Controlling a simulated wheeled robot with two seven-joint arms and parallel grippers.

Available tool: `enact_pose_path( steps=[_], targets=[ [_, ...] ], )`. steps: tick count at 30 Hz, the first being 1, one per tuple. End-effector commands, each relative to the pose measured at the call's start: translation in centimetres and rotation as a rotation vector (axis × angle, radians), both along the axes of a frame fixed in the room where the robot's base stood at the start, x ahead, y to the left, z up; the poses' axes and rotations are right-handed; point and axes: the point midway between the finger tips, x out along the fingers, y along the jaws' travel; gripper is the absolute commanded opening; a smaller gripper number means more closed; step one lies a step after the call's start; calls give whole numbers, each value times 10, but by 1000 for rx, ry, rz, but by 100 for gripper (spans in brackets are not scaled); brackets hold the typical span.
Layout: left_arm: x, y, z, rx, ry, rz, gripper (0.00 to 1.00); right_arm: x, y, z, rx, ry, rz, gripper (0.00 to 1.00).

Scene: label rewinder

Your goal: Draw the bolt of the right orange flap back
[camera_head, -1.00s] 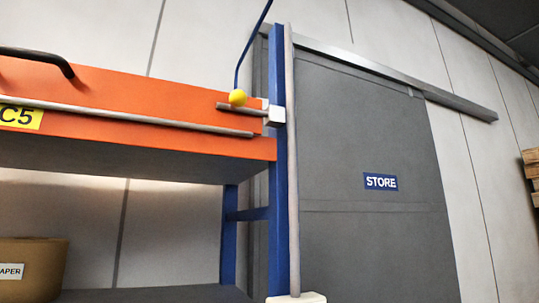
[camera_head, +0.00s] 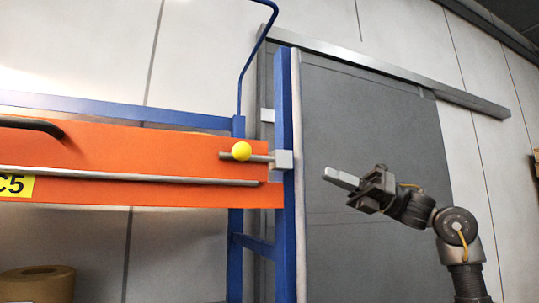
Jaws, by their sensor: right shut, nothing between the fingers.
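The orange flap (camera_head: 140,163) spans the left half of the head view. Its bolt (camera_head: 258,158) is a short grey rod near the flap's right end. A yellow ball knob (camera_head: 241,151) sits on the bolt. The rod's right end meets a pale block, the keeper (camera_head: 284,160), on the blue post. My right gripper (camera_head: 332,175) is shut and empty, to the right of the post and in front of the grey door. It is apart from the bolt and knob, slightly lower than the knob in the picture. My left gripper is not in view.
The blue post (camera_head: 285,95) stands between my right gripper and the knob. A black handle (camera_head: 35,126) and a long grey rail (camera_head: 150,176) are on the flap. A brown roll (camera_head: 38,284) lies below. Open space surrounds my gripper before the sliding door (camera_head: 350,100).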

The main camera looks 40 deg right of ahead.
Motion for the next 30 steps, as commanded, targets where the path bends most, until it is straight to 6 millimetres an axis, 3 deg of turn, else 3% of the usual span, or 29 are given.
enact_pose_path(
  steps=[1,3,9,20,25,30],
  targets=[
    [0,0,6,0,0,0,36,-20,18,6,-83,-51,-3,0],
    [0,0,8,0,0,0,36,-39,37,3,-184,-100,-8,0],
    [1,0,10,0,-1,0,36,-57,57,-6,-302,-153,-17,0],
    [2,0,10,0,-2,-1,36,-55,60,-6,-301,-153,-15,0],
    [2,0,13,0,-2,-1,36,-45,77,-2,-303,-153,-12,0],
    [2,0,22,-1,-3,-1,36,-28,106,7,-303,-153,-12,0]
  ],
)
